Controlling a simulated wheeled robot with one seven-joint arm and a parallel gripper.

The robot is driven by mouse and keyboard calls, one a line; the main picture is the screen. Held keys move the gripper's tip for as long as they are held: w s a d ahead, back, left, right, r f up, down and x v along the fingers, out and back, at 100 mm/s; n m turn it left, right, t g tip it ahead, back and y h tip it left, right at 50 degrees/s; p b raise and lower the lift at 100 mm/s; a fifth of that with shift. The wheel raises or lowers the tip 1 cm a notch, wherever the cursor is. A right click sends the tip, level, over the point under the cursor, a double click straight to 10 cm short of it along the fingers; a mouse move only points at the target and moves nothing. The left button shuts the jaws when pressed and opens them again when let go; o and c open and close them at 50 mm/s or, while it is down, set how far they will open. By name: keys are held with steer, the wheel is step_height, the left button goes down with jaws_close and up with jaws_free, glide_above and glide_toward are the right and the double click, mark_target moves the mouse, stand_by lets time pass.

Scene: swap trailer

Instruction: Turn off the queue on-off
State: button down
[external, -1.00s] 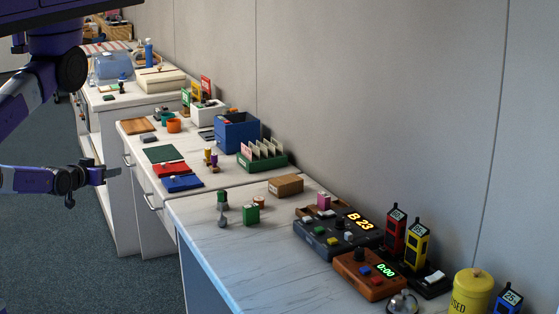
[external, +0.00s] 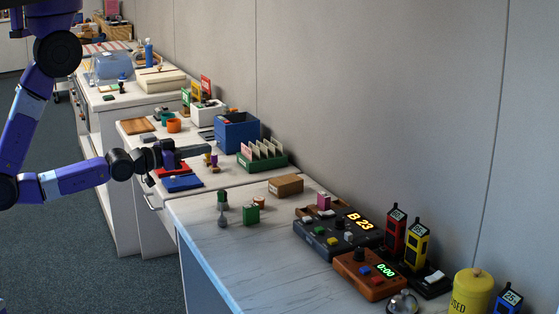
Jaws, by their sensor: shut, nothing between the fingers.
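The queue device is a dark box (external: 318,243) on the near counter, with its lit display (external: 360,222) reading "B 23". Several small coloured buttons and a dark knob sit on its top; which of them is the on-off control is too small to tell. My gripper (external: 207,150) is shut and empty. It is over the middle counter, near the red and blue pads, well to the left of and beyond the queue device.
An orange-brown timer box (external: 368,274) showing "0:00" stands in front of the queue device. Red and yellow handsets (external: 416,243) stand to its right. A green block (external: 251,215) and a brown box (external: 286,186) are to its left. The near counter's front left is clear.

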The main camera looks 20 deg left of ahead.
steer(key=s+d+r+m+g+p, duration=0.2)
steer(key=s+d+g, duration=0.15)
steer(key=d, duration=1.25)
steer(key=s+d+r+m+g+p, duration=0.15)
steer(key=s+d, duration=0.25)
steer(key=d, duration=1.3)
steer(key=w+a+f+n+y, duration=0.2)
steer(key=a+f+n+y, duration=0.1)
steer(key=f, duration=0.2)
steer(key=shift+a+f+y, duration=0.3)
steer(key=shift+a+f, duration=0.05)
steer(key=shift+a, duration=0.05)
steer(key=shift+w, duration=0.15)
glide_above(330, 211)
steer(key=s+a, duration=0.2)
step_height(330, 211, down, 5)
steer(key=shift+s+a+f, duration=0.1)
steer(key=shift+s+f, duration=0.05)
steer(key=f, duration=0.2)
steer(key=f+p, duration=0.1)
steer(key=shift+s+a, duration=0.3)
steer(key=shift+a+f, duration=0.1)
steer(key=shift+f, duration=0.45)
steer(key=shift+s+f, duration=0.1)
